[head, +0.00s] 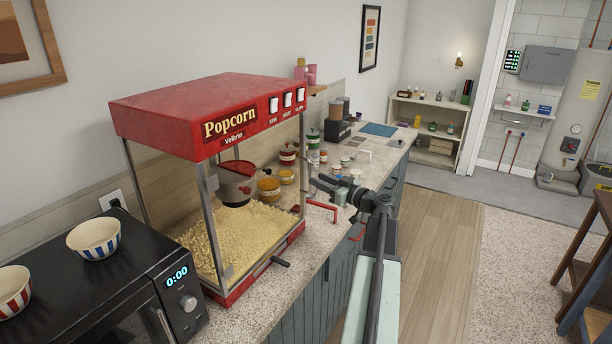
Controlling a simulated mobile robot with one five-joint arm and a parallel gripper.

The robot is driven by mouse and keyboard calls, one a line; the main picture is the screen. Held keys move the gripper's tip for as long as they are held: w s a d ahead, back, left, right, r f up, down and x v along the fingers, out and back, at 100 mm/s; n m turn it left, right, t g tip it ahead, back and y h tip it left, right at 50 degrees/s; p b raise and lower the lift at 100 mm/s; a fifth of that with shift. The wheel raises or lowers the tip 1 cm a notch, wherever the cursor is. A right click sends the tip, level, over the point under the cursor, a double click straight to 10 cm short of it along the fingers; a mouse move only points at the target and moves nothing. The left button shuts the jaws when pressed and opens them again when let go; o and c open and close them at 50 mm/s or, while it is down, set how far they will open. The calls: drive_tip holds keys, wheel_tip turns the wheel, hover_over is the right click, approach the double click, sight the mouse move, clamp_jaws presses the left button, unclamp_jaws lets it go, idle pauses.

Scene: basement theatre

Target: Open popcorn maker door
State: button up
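The popcorn maker (205,110) stands on the counter at centre left, with a red top, metal corner posts and a red base. A heap of popcorn (235,240) lies inside, below a hanging kettle (236,184). Its front faces right, toward the aisle; the clear panel there is hard to make out, so I cannot tell whether the door is shut or ajar. A dark knob (281,262) sticks out low on the front. My gripper (322,184) is just right of the front right post, apparently clear of it and with nothing seen in it. Its finger opening is unclear.
A black microwave (110,265) with striped bowls (94,238) on top stands at near left. Jars (287,155) and a grinder-like machine (338,125) are farther along the counter. The wooden floor (430,230) to the right is clear.

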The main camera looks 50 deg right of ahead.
sight(309, 192)
drive_tip(key=w, duration=0.5)
drive_tip(key=shift+a, duration=0.25)
clamp_jaws()
idle(1.0)
